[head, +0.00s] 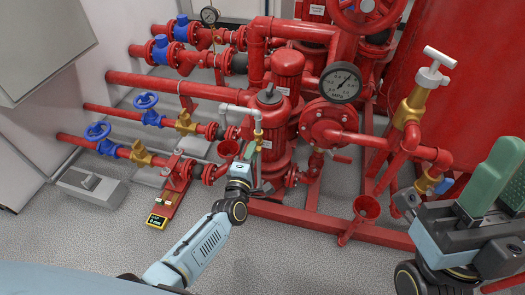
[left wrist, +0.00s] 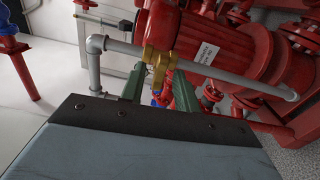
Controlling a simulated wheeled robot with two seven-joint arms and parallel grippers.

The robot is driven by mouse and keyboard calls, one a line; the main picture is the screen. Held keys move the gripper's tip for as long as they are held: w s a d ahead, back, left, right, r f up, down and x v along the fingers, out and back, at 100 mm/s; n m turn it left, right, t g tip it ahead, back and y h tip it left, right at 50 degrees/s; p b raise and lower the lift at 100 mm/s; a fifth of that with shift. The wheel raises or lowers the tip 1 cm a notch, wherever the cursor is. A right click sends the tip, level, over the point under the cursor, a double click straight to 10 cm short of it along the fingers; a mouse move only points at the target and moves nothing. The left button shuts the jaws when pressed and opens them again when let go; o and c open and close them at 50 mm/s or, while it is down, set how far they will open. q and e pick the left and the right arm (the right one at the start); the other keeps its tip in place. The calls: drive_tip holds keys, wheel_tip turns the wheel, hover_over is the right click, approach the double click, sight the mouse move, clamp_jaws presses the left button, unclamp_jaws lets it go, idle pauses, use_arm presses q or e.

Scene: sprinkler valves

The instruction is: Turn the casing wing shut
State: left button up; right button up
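The casing wing is a small brass valve (head: 258,134) on a thin grey pipe beside the red pump casing. In the left wrist view the brass valve (left wrist: 155,62) sits at the top middle, its lower part in line with the gap between my fingers. My left gripper (head: 249,152) is just below the valve in the head view. Its two green fingers (left wrist: 158,92) stand apart in the left wrist view, with the brass between or just beyond them; I cannot tell if they touch it. My right gripper (head: 500,182) is at the right edge, its green fingers partly cut off.
A red funnel (head: 228,148) is close left of my left gripper. The grey pipe (left wrist: 225,70) crosses behind the fingers. A pressure gauge (head: 340,82), red pipes and blue handwheels (head: 146,101) surround the pump. The grey floor (head: 290,262) in front is clear.

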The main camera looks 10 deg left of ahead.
use_arm(q)
drive_tip(key=shift+s, duration=0.15)
drive_tip(key=s+p, duration=0.3)
drive_tip(key=s, duration=0.3)
drive_tip(key=shift+s+a, duration=0.15)
drive_tip(key=shift+s, duration=0.2)
